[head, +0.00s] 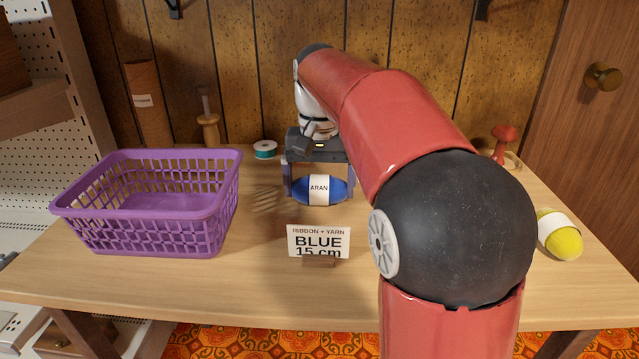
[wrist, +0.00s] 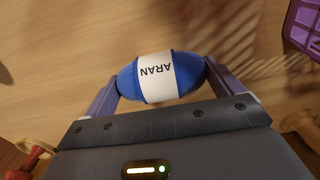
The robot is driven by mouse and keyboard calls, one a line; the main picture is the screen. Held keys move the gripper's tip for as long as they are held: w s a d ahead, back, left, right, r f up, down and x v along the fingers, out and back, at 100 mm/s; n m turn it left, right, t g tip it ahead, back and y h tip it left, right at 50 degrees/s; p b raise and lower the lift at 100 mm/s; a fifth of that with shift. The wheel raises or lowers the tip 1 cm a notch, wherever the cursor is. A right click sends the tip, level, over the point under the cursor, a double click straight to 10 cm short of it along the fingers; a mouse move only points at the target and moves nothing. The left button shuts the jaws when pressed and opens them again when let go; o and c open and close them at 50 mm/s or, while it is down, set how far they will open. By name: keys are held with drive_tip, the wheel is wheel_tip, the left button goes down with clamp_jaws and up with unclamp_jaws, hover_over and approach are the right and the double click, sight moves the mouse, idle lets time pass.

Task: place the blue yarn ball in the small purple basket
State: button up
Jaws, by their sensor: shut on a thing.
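The blue yarn ball (head: 334,191) is an oval with a white band reading ARAN. My gripper (head: 319,186) is shut on it, with one finger at each end of the oval. In the wrist view the yarn (wrist: 190,73) sits between the two fingertips (wrist: 161,80). I cannot tell whether it touches the table. The purple basket (head: 150,232) stands on the table to the left, upright, and its visible inside is empty. A corner of the basket shows at the upper right of the wrist view (wrist: 304,28).
A card stand reading BLUE 15 cm (head: 319,242) stands in front of the yarn. A teal-edged ribbon spool (head: 265,149) lies behind, left of my gripper. A yellow yarn ball (head: 561,238) lies at the right. The table (head: 220,285) is clear between basket and card.

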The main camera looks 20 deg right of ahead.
drive_tip(key=shift+f, duration=0.15)
drive_tip(key=o, duration=0.7)
drive_tip(key=shift+c, duration=0.2)
wheel_tip(320, 180, up, 12)
drive_tip(key=p, duration=0.3)
drive_tip(key=b, duration=0.5)
hover_over(320, 182)
wheel_tip(320, 182, down, 4)
drive_tip(key=shift+f, duration=0.25)
drive_tip(key=shift+w+f+b, duration=0.15)
drive_tip(key=shift+f+b, duration=0.35)
drive_tip(key=shift+f, duration=1.25)
drive_tip(key=shift+w+f+b, duration=0.15)
drive_tip(key=shift+f+b, duration=0.35)
drive_tip(key=shift+f, duration=1.25)
